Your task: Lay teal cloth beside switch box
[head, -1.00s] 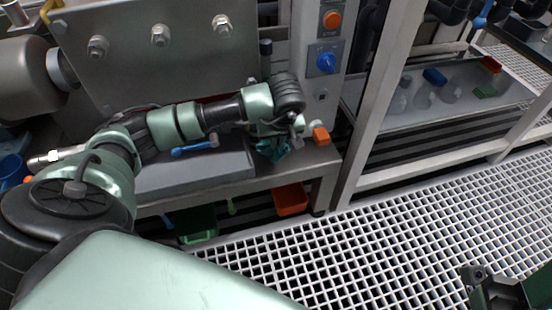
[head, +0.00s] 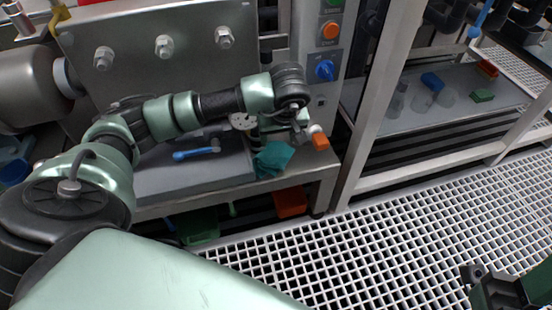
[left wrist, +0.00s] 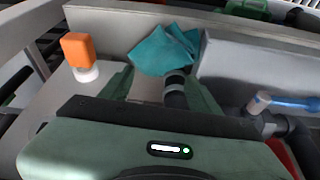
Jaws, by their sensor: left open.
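The teal cloth (head: 273,158) lies crumpled on the grey bench, at the right end of the flat grey slab and in front of the switch box (head: 325,58). It also shows in the left wrist view (left wrist: 163,50), just beyond my fingers.
A small orange-topped object (head: 320,139) stands near the bench's right corner, close to my left gripper. A blue-handled tool (head: 196,153) lies on the slab (head: 180,178). Orange (head: 290,202) and green bins sit below. A metal post rises at the right.

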